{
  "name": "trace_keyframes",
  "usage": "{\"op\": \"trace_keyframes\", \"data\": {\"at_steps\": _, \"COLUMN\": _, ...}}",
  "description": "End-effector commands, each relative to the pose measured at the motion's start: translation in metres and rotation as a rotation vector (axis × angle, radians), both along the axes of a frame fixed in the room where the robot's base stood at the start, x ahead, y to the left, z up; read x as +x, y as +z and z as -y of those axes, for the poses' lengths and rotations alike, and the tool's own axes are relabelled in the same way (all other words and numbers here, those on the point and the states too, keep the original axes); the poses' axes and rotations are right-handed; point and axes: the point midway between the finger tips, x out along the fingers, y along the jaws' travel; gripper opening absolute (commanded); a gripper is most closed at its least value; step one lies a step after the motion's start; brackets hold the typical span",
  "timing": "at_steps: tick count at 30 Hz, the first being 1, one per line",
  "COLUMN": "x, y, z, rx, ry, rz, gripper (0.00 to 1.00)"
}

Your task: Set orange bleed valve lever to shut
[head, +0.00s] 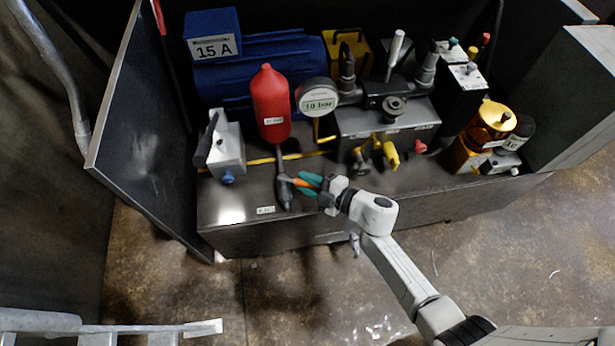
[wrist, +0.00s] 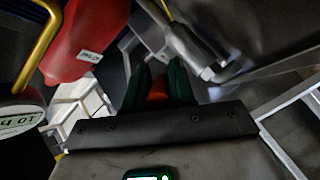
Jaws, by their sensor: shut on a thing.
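The orange bleed valve lever (head: 297,182) sticks out to the right from a dark metal valve body (head: 284,192) below the red accumulator bottle (head: 270,104). My gripper (head: 308,184) has green fingers and comes from the right, with its fingers on either side of the lever. It is shut on the lever. In the wrist view, a bit of the orange lever (wrist: 157,98) shows between the two green fingers (wrist: 158,82). Most of the lever is hidden by the fingers. The grey metal valve body (wrist: 193,48) is just beyond them.
A pressure gauge (head: 319,98) reading 10 bar stands behind my gripper. A grey valve block (head: 388,125) with yellow fittings (head: 390,152) is to the right. A grey box (head: 226,150) with a blue knob is to the left. An open dark door (head: 148,125) bounds the left side.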

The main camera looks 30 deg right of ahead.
Motion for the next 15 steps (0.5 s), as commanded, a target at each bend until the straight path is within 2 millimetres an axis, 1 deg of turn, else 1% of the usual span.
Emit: {"op": "trace_keyframes", "data": {"at_steps": 15, "x": 0.0006, "y": -0.0008, "z": -0.0001, "rx": -0.004, "ry": 0.038, "rz": -0.001, "gripper": 0.00}}
